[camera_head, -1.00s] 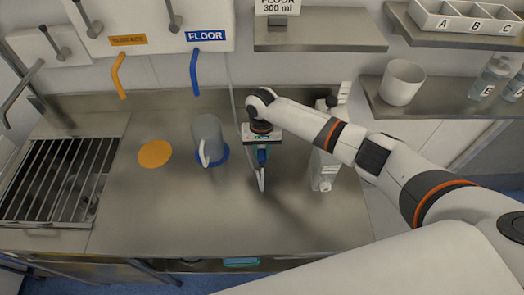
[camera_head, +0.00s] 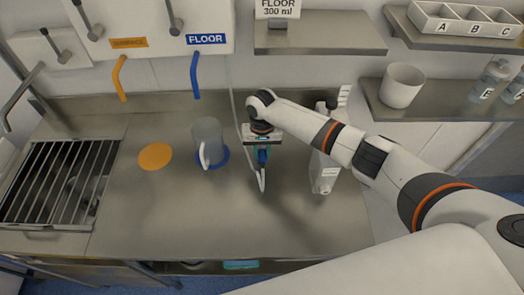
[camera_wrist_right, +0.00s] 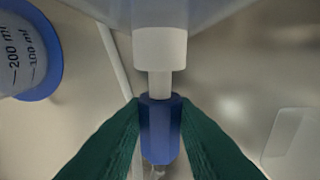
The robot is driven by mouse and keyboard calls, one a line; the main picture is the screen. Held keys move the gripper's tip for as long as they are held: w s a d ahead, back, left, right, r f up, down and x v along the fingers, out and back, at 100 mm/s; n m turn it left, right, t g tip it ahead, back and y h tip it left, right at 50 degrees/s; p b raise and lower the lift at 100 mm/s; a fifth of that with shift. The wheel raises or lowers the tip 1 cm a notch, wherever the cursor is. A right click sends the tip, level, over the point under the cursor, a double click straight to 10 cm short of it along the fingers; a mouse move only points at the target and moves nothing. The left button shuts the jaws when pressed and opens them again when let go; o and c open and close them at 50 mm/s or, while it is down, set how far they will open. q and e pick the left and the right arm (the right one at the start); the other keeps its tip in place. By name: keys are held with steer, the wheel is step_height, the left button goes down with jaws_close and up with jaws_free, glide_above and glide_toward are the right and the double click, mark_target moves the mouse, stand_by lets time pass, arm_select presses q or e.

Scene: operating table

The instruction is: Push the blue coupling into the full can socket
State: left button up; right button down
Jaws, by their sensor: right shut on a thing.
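My right gripper (camera_head: 262,154) is above the middle of the steel bench, its fingers pointing down. In the right wrist view its green fingers (camera_wrist_right: 160,132) are shut on the blue coupling (camera_wrist_right: 161,125), one on each side. A narrow white stem (camera_wrist_right: 160,84) below a wider white collar (camera_wrist_right: 160,48) meets the coupling's upper end. A pale translucent body (camera_wrist_right: 165,10) lies above the collar, cut off by the picture edge. I cannot tell whether this is the full can's socket or how deep the stem sits. My left gripper is out of view.
A grey jug (camera_head: 207,139) stands on a blue disc left of the gripper; an orange disc (camera_head: 155,156) lies farther left. A pale hose (camera_head: 236,105) hangs beside my gripper. The front bench is clear.

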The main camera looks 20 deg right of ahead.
steer(key=shift+w+d, duration=0.25)
steer(key=shift+w, duration=0.7)
stand_by(1.0)
steer(key=shift+s+a+r+p, duration=0.1)
steer(key=shift+s+p, duration=0.1)
steer(key=shift+p, duration=0.25)
steer(key=shift+s+a+p, duration=0.2)
steer(key=shift+s+p, duration=0.5)
steer(key=shift+p, duration=0.25)
steer(key=shift+s+a+p, duration=0.15)
steer(key=shift+s+p, duration=0.55)
steer(key=shift+p, duration=0.25)
steer(key=shift+f, duration=0.2)
